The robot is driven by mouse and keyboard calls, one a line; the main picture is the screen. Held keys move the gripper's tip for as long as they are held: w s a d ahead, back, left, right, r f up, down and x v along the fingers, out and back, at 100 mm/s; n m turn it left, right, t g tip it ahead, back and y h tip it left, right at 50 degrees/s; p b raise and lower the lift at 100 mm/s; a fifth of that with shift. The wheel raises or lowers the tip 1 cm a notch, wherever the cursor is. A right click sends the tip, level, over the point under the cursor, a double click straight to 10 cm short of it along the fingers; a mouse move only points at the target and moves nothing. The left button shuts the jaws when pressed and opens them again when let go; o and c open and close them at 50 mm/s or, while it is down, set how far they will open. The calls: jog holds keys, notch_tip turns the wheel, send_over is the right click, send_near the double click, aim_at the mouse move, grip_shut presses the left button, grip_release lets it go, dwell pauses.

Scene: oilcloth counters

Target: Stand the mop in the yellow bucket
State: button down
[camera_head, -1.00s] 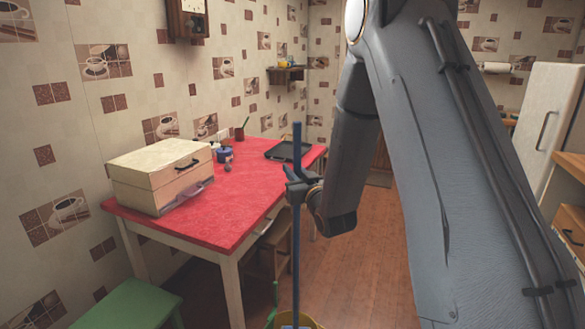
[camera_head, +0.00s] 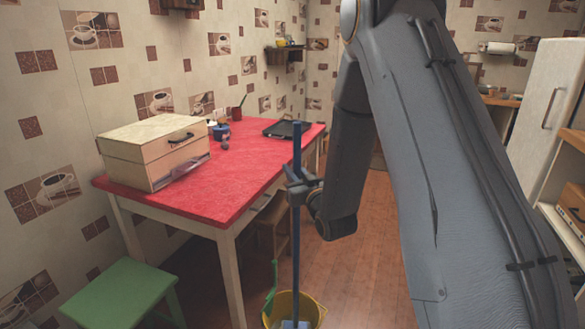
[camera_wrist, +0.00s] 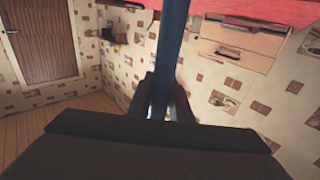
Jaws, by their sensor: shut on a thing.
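The mop (camera_head: 297,235) has a long blue handle and stands close to upright in the head view. My gripper (camera_head: 298,186) is shut around the handle, partway up. The handle also runs up through my gripper's fingers (camera_wrist: 162,105) in the wrist view (camera_wrist: 171,45). The yellow bucket (camera_head: 316,308) is on the floor, cut off by the bottom edge. The mop's lower end shows pale blue within the bucket's rim. I cannot tell whether it touches the bottom.
A green curved thing (camera_head: 271,287) rises at the bucket's left rim. A red-topped table (camera_head: 215,180) at left bears a cream box (camera_head: 140,160) and a dark tray (camera_head: 283,128). A green stool (camera_head: 120,295) stands in front. Wooden floor (camera_head: 350,265) is clear around the bucket's right.

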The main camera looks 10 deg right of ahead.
notch_tip(320, 180, down, 8)
jog(key=b, duration=0.5)
jog(key=shift+f, duration=0.1)
jog(key=c, duration=1.5)
grip_release()
jog(key=shift+c, duration=0.2)
jog(key=shift+f, duration=0.1)
jog(key=s+r+g+h+p, duration=0.1)
jog(key=s+g, duration=0.5)
jog(key=s, duration=0.7)
jog(key=s+r+m+g+h+p, duration=0.1)
jog(key=s+r+g+p, duration=0.2)
jog(key=s, duration=0.9)
jog(key=s+r+g+h+p, duration=0.1)
jog(key=s+r+g+p, duration=0.2)
jog(key=s+g+p, duration=0.3)
jog(key=s+g, duration=0.3)
jog(key=s, duration=0.4)
jog(key=shift+s+m+p, duration=0.3)
jog(key=shift+m, duration=0.1)
